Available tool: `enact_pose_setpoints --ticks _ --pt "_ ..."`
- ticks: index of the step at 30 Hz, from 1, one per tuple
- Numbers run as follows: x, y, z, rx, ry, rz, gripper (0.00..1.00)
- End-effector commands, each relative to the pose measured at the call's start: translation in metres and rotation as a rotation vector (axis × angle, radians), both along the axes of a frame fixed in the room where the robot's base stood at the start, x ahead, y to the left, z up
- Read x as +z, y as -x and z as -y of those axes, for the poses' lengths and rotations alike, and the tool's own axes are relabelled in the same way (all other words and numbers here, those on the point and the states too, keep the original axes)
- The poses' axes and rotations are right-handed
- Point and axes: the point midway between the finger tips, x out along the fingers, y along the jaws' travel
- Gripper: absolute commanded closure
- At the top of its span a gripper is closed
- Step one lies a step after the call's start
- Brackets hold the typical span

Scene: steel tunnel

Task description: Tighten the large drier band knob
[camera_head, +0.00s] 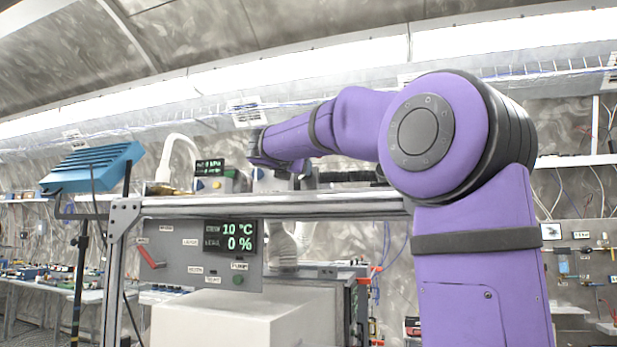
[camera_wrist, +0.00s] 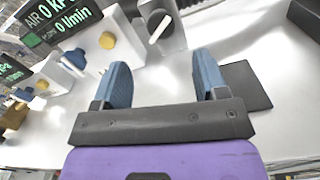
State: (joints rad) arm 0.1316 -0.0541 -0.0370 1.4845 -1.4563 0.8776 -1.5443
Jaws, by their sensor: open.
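My gripper (camera_wrist: 163,77) is open, its two blue fingers apart with nothing between them. It hangs over a pale surface in the wrist view. Beyond the fingertips, at the top, is a dark round knob (camera_wrist: 152,10) with a white bar (camera_wrist: 160,28) on a grey mount. It is apart from the fingers and partly cut off by the picture edge. A yellow knob (camera_wrist: 106,41) sits on a white box to the left of it. I cannot tell from labels which is the large drier band knob. In the head view the fingers are too small to make out.
A display unit (camera_wrist: 62,14) reading AIR 0 stands left of the fingers. A dark flat plate (camera_wrist: 246,86) lies to the right. In the head view, a panel (camera_head: 190,260) with a red lever is below the bench rail (camera_head: 270,200); a blue box (camera_head: 95,168) stands left.

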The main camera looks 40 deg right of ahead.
Motion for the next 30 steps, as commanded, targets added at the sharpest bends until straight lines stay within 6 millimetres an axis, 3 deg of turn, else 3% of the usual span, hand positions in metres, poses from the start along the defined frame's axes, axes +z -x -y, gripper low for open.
enact_pose_setpoints --ticks 18,30 --pt "-0.001 -0.047 0.08 -0.003 -0.001 0.001 0.33" --pt "-0.001 -0.052 0.088 -0.001 -0.002 0.0 0.33"
